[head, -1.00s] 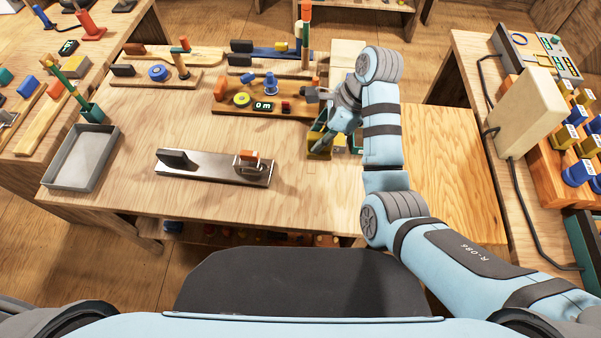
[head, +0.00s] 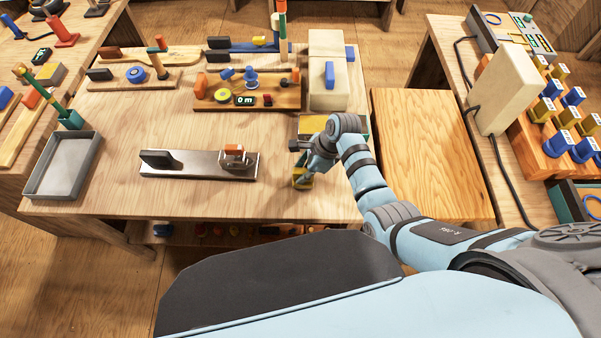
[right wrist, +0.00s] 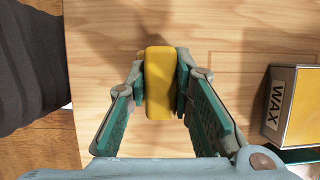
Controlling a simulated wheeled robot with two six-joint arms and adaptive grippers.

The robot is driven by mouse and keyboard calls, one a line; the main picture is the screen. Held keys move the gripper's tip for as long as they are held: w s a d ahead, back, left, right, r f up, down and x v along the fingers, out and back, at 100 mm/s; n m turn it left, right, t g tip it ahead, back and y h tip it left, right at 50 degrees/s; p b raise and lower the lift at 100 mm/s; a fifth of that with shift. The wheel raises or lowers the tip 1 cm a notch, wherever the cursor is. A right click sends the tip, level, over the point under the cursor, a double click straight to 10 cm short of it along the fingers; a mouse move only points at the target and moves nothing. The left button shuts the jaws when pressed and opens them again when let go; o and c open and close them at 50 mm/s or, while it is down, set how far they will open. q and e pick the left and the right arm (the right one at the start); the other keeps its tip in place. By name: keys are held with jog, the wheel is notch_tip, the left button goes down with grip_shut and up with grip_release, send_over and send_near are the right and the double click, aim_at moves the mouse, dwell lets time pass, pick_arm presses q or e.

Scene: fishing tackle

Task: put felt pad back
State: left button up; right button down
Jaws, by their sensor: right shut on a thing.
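My right gripper (right wrist: 160,90) is shut on a yellow block with rounded edges (right wrist: 159,85), which may be the felt pad; the views do not settle that. In the head view the right gripper (head: 302,176) is near the front right of the bench, with yellow (head: 301,182) between its fingers. Bare wood lies below the block in the right wrist view. A box marked WAX with a yellow top (right wrist: 298,108) is to the right, apart from the block. My left gripper is not in view.
A metal plate with a dark handle (head: 200,165) lies left of the gripper. A grey tray (head: 63,165) sits at the left edge. Behind are a wooden rack of reel parts (head: 247,104) and a beige block (head: 325,95). Bare wood lies between plate and rack.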

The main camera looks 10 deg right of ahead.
jog(key=c, duration=1.4)
grip_release()
jog(key=shift+w, duration=0.1)
jog(key=p+v, duration=0.2)
jog(key=v, duration=1)
jog(key=shift+r, duration=0.15)
